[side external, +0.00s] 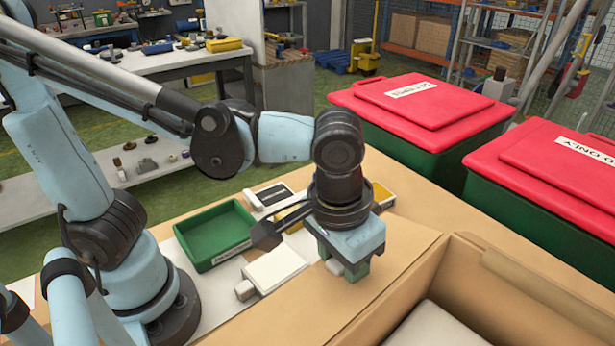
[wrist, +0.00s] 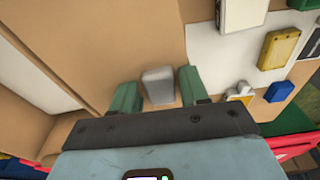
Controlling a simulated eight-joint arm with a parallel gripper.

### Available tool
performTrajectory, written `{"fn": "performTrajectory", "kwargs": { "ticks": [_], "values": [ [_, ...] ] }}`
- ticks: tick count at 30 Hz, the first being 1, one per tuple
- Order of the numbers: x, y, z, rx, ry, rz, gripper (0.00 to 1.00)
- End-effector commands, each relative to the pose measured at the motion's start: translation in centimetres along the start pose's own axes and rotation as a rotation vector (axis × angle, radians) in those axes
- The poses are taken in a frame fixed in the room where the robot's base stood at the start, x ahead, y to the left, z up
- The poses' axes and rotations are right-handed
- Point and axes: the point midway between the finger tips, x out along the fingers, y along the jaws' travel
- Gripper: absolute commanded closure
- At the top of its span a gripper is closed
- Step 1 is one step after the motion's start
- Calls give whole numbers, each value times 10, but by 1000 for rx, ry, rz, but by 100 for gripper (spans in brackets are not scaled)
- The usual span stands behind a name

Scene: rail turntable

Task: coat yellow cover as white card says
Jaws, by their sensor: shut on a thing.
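My gripper (wrist: 157,92) has green fingers on either side of a small pale grey block (wrist: 157,84) and is shut on it. In the side view my gripper (side external: 345,264) is over the tan surface beside the cardboard box, with the grey block (side external: 334,267) between its fingers. A yellow piece (wrist: 279,48), perhaps the cover, lies on a white sheet in the wrist view. A white panel with dark bars (side external: 267,195) lies behind the green tray; I cannot tell whether it is the white card, and no writing on it is readable.
A green tray (side external: 240,258) with a label stands left of my gripper. A white block (side external: 275,268) lies between them. An open cardboard box (side external: 405,262) fills the near right. Red-lidded green bins (side external: 425,105) stand behind. A blue piece (wrist: 280,91) shows in the wrist view.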

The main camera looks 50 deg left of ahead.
Motion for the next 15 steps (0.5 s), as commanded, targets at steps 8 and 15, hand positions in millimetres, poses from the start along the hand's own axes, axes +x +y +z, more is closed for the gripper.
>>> {"fn": "performTrajectory", "kwargs": {
  "ticks": [8, 15],
  "values": [
    [0, 0, 0, 0, 0, 0, 80],
    [1, -10, -12, -45, 0, -5, 80]
  ]
}}
